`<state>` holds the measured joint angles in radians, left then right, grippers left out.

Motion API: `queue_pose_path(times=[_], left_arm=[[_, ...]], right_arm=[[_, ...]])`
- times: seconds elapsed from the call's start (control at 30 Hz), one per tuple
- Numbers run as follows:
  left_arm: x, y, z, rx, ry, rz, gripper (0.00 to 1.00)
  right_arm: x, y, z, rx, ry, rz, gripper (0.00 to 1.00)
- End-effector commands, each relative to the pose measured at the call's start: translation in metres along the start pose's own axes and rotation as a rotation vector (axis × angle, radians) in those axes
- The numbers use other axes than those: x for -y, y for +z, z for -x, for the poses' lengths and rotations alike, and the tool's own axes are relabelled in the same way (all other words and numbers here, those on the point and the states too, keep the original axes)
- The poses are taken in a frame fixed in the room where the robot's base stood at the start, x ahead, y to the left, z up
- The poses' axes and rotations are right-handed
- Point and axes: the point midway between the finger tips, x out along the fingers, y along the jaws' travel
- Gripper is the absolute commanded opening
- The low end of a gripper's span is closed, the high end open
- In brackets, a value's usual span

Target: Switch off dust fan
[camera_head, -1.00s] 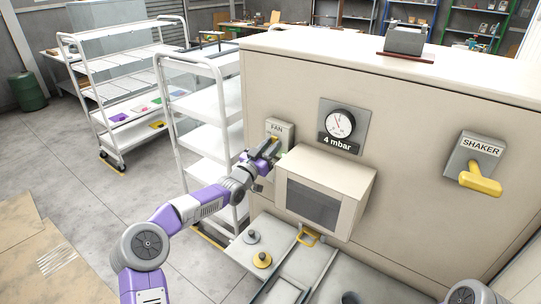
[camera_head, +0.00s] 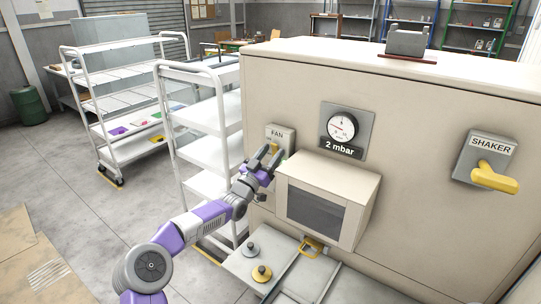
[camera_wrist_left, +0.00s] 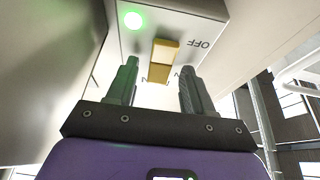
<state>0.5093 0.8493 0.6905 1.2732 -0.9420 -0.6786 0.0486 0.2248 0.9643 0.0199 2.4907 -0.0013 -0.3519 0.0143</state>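The FAN box (camera_head: 283,134) is a grey box on the cream cabinet's front, left of the gauge. In the left wrist view, the FAN box (camera_wrist_left: 137,42) has a yellow switch lever (camera_wrist_left: 163,58), a lit green lamp (camera_wrist_left: 133,20) and the word OFF to the lever's right. I cannot tell which position the lever is in. My left gripper (camera_head: 269,156) is just below and in front of the box. In the left wrist view, my left gripper (camera_wrist_left: 157,78) has its fingers apart with nothing between them; the lever is beyond the tips. My right gripper is out of view.
The gauge (camera_head: 343,131) reads 2 mbar. A windowed box (camera_head: 328,190) juts out to the right of my left gripper. The SHAKER box (camera_head: 481,158) with a yellow handle is far right. A white shelf cart (camera_head: 200,115) stands close on the left.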

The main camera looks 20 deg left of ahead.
Motion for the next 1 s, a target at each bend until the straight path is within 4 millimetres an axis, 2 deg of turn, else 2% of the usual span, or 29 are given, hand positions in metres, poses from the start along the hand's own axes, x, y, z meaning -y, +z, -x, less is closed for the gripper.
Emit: queue_pose_path(times=[0.37, 0.47, 0.8, 1.0], left_arm=[[0.000, 0.000, 0.004, 0.001, 0.001, 0.000, 0.53], [0.000, 0.000, 0.013, 0.002, 0.001, 0.000, 0.53], [0.000, 0.000, 0.059, 0.003, 0.000, -0.001, 0.53], [0.000, 0.000, 0.074, 0.000, 0.000, -0.001, 0.53]], right_arm=[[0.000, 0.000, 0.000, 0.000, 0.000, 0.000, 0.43], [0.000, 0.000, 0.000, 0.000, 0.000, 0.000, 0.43], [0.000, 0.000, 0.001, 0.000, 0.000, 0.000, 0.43], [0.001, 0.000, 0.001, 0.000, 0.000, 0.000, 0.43]])
